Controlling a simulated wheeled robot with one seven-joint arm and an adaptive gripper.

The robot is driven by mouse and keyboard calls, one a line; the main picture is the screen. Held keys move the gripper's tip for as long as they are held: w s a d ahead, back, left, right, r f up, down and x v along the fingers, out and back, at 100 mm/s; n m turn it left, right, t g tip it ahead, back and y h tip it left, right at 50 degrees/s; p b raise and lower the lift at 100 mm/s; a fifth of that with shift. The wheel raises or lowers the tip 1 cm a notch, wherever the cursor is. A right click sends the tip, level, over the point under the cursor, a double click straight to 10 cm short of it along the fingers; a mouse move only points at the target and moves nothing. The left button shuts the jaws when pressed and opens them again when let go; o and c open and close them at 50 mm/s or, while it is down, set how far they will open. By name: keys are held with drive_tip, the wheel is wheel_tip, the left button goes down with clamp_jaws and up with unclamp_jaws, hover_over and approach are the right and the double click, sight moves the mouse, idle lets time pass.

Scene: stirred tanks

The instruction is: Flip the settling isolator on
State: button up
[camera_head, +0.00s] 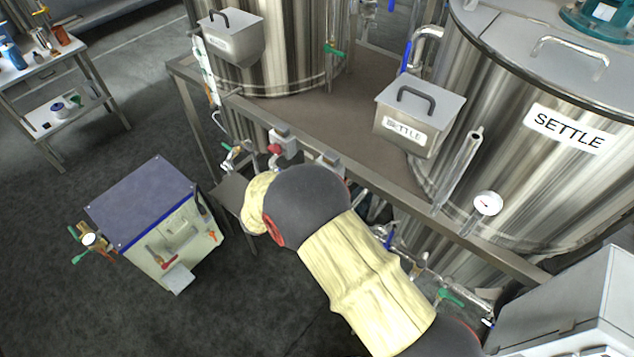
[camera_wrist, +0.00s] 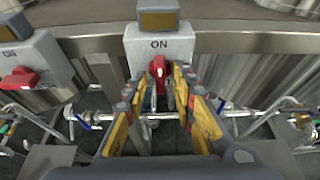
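A grey isolator box (camera_wrist: 160,47) marked ON is straight ahead in the wrist view, with a red handle (camera_wrist: 157,67) on its front. The handle looks roughly upright, below the ON mark. My gripper (camera_wrist: 163,78) has its yellow-padded fingers apart, one on each side of the handle; a gap seems to show, and firm contact cannot be told. In the head view this box seems to be the one (camera_head: 331,163) on the frame rail, mostly hidden by my arm, which also hides my gripper. No name on the box is readable.
A second isolator (camera_wrist: 28,62) with a red handle turned sideways sits close on the left. Pipes and valves run below. The SETTLE tank (camera_head: 535,190) and a SETTLE-labelled box (camera_head: 420,108) stand right. A blue-topped cabinet (camera_head: 150,205) stands left on open floor.

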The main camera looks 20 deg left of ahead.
drive_tip(key=v, duration=1.2)
drive_tip(key=shift+r, duration=0.1)
idle(0.4)
